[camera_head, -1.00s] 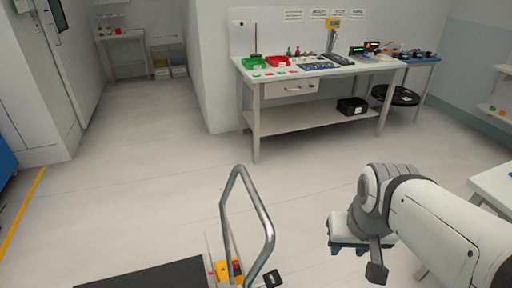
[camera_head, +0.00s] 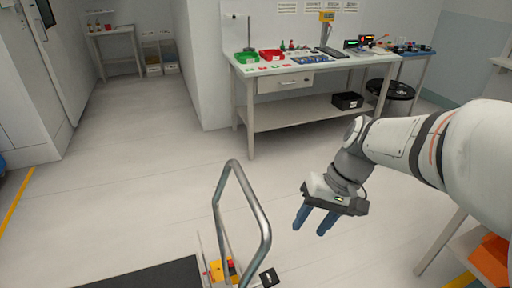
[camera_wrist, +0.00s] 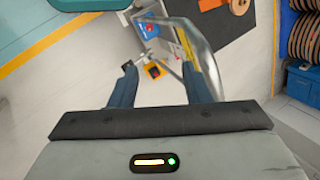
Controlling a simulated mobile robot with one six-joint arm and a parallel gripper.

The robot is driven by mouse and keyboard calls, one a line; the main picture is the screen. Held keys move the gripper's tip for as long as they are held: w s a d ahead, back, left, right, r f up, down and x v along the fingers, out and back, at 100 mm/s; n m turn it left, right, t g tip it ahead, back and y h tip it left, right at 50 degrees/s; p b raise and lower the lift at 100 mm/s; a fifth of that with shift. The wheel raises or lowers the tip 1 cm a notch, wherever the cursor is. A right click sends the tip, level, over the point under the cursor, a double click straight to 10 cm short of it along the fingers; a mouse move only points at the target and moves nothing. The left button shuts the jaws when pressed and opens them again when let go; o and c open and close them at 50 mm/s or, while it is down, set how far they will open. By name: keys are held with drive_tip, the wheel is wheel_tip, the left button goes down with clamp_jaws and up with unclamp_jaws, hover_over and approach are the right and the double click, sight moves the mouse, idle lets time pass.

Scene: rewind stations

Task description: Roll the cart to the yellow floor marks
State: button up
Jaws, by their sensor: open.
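The cart shows at the bottom of the head view, with a dark flat deck (camera_head: 150,274) and an upright bent metal handle (camera_head: 264,226). Yellow and red parts sit at the handle's foot. My gripper (camera_head: 311,229) is open and empty, its blue fingers pointing down, right of the handle and apart from it in the picture. In the wrist view the handle (camera_wrist: 203,50) shows beyond the right finger; whether it lies between the fingers in depth I cannot tell.
A workbench (camera_head: 300,122) with red and green trays stands at the back, with a black bin (camera_head: 347,100) on its lower shelf. A table with an orange item (camera_head: 491,262) is at lower right. The floor between cart and bench is clear.

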drive_tip(key=w+a+f+n+g+y+b, duration=0.2)
drive_tip(key=w+a+g+y+b, duration=0.1)
drive_tip(key=w+a+y, duration=0.3)
drive_tip(key=w+a+f+n+g+y+b, duration=0.2)
drive_tip(key=w+a+y, duration=0.2)
drive_tip(key=w, duration=0.4)
drive_tip(key=x, duration=0.7)
drive_tip(key=shift+a, duration=0.25)
drive_tip(key=shift+w+r, duration=0.1)
drive_tip(key=shift+r, duration=0.05)
clamp_jaws()
